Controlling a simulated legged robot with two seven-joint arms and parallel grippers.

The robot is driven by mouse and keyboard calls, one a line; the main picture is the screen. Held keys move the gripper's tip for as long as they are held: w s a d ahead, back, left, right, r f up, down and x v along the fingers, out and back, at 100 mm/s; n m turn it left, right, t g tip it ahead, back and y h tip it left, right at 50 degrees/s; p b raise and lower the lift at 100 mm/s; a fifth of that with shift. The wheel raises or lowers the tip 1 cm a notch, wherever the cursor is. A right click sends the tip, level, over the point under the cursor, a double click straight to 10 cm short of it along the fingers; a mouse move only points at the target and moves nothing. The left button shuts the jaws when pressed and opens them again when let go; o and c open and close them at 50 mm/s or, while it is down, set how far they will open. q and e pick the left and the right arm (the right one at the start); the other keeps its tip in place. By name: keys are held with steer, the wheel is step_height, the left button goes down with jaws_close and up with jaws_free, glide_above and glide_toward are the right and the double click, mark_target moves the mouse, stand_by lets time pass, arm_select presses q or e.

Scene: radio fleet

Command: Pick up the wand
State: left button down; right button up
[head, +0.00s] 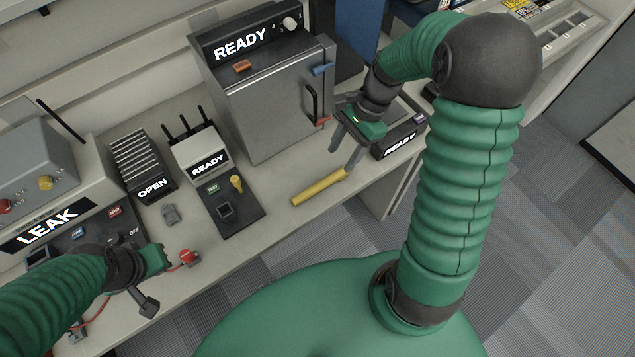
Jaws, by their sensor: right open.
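A yellow rod (318,188), which looks like the wand, lies near the front edge of the bench. It points up and to the right. My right gripper (345,155) is open and empty, with its dark fingers pointing down just above the rod's right end. Whether a fingertip touches the rod I cannot tell. My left gripper (155,282) is low at the left, over the bench's front edge, beside a red knob (188,257).
A grey cabinet marked READY (275,95) stands behind the rod. A small READY unit (398,140) is right of my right gripper. A black pad (232,212) with a yellow knob lies left of the rod. A LEAK box (50,215) stands at left.

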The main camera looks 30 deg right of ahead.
mark_target(322, 182)
steer(key=x, duration=0.4)
steer(key=w+x, duration=0.1)
steer(key=x, duration=0.1)
steer(key=shift+d+f+b, duration=0.2)
steer(key=shift+d+b, duration=0.05)
steer(key=shift+b, duration=0.05)
steer(key=a+f, duration=0.3)
steer(key=shift+s+a+f, duration=0.3)
steer(key=shift+a+f, duration=0.05)
steer(key=shift+a, duration=0.05)
steer(key=shift+w+f+b, duration=0.1)
steer(key=shift+f+b, duration=0.2)
steer(key=shift+f, duration=0.05)
steer(key=shift+d+f, duration=0.1)
steer(key=shift+d, duration=0.25)
steer(key=c, duration=0.4)
arm_select(q)
steer(key=shift+x, duration=0.9)
arm_select(e)
steer(key=shift+a, duration=0.1)
jaws_close()
